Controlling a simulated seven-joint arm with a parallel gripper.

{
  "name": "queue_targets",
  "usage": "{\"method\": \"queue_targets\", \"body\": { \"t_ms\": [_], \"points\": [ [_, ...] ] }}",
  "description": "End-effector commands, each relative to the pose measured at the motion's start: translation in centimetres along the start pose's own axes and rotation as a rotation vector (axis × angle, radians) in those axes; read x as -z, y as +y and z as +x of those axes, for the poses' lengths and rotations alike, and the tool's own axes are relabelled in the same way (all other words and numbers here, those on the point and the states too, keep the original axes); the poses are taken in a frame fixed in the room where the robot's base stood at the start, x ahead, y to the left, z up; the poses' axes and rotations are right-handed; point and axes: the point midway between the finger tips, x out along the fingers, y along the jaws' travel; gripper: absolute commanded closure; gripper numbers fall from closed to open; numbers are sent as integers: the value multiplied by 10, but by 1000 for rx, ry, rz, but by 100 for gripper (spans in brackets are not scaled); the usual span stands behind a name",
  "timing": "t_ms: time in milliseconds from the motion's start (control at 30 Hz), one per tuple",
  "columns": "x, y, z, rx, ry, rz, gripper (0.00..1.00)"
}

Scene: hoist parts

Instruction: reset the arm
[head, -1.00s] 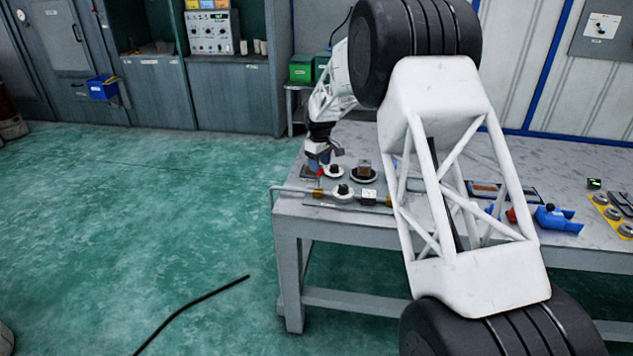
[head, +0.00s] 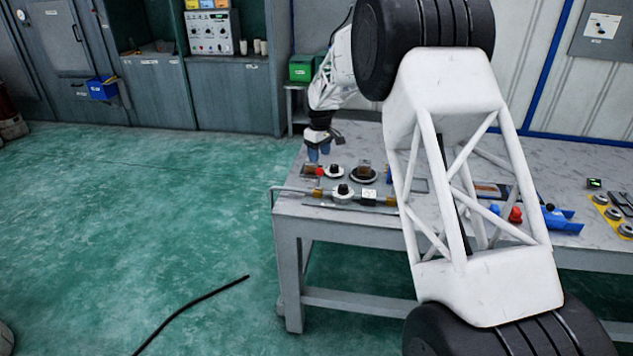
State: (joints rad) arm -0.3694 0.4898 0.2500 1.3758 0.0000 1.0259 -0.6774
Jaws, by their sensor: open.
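My gripper (head: 319,153) is at the left end of the workbench, pointing down, with its blue fingers apart and nothing seen between them. It hangs a little above the small parts at the bench's left end. Below it are a small brown-and-red part (head: 313,170) and a round white part with a black knob (head: 335,171). My white lattice arm link crosses the right half of the view and hides the middle of the bench.
The grey workbench (head: 290,212) carries a round black-based part (head: 364,174), a rod assembly with a white disc (head: 343,193), a blue tool (head: 560,222) and a yellow plate with grey rings (head: 607,210). A black cable (head: 192,304) lies on the open green floor to the left.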

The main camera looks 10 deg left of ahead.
Motion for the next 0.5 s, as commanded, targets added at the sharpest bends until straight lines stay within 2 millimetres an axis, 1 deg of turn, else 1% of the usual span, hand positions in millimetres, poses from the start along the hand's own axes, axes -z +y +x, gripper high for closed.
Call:
{"method": "queue_targets", "body": {
  "t_ms": [267,367,500],
  "points": [
    [-3,0,-4,-1,1,5,49],
    [-10,-1,-10,-3,3,16,49],
    [-29,-3,-28,-8,9,46,49]
  ]
}}
